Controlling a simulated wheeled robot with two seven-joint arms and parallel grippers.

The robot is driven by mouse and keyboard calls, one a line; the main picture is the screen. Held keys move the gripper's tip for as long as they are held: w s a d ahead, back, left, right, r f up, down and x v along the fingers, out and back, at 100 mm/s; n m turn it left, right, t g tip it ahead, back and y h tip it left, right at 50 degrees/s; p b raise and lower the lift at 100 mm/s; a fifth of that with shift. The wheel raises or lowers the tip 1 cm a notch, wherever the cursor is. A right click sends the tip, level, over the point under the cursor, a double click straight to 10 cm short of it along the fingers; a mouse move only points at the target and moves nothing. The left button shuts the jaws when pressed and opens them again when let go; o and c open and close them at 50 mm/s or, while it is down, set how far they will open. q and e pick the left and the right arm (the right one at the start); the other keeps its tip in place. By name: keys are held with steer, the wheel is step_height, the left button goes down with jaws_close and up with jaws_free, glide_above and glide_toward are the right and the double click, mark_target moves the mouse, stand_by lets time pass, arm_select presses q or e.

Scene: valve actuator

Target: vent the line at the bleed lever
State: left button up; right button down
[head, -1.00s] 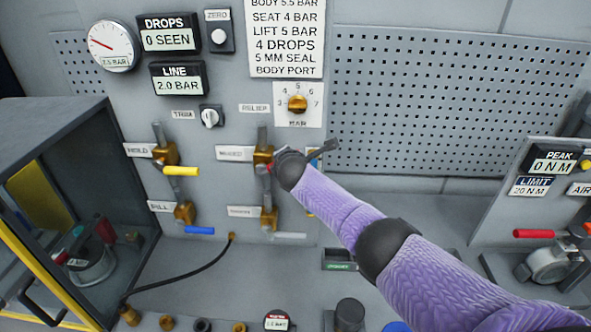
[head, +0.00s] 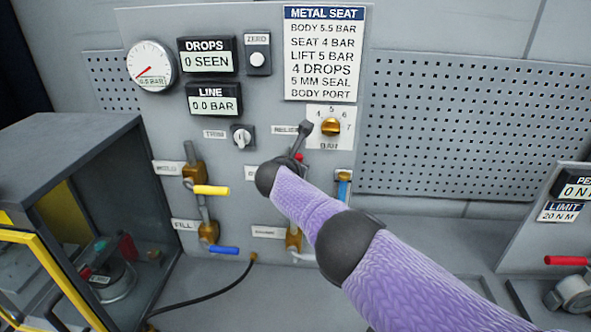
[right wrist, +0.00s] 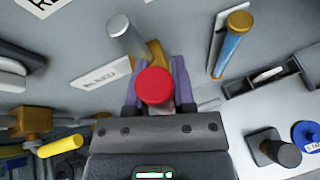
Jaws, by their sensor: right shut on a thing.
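The bleed lever's red handle (right wrist: 153,86) points toward the camera in the right wrist view, between the purple fingers of my right gripper (right wrist: 157,90). The gripper is shut on it. In the head view my right wrist covers most of the bleed valve, and only a bit of red shows above it. The bleed label (right wrist: 102,75) is partly visible in the wrist view. The line display (head: 214,105) reads 0.0 BAR, and the gauge (head: 151,67) needle points to the lower left. The drops display (head: 208,60) reads 0 SEEN. My left gripper is out of view.
The yellow hold lever (head: 212,190) and blue fill lever (head: 224,250) are left of my arm. An open grey cabinet (head: 75,135) stands at left. A black hose (head: 205,295) crosses the bench.

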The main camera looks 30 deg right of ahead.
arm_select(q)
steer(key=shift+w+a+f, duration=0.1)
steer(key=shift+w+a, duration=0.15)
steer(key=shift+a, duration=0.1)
arm_select(e)
steer(key=shift+w+a+n, duration=0.15)
steer(key=shift+a+n, duration=0.1)
steer(key=shift+n, duration=0.05)
steer(key=shift+f, duration=0.1)
steer(key=shift+c, duration=2.2)
jaws_free()
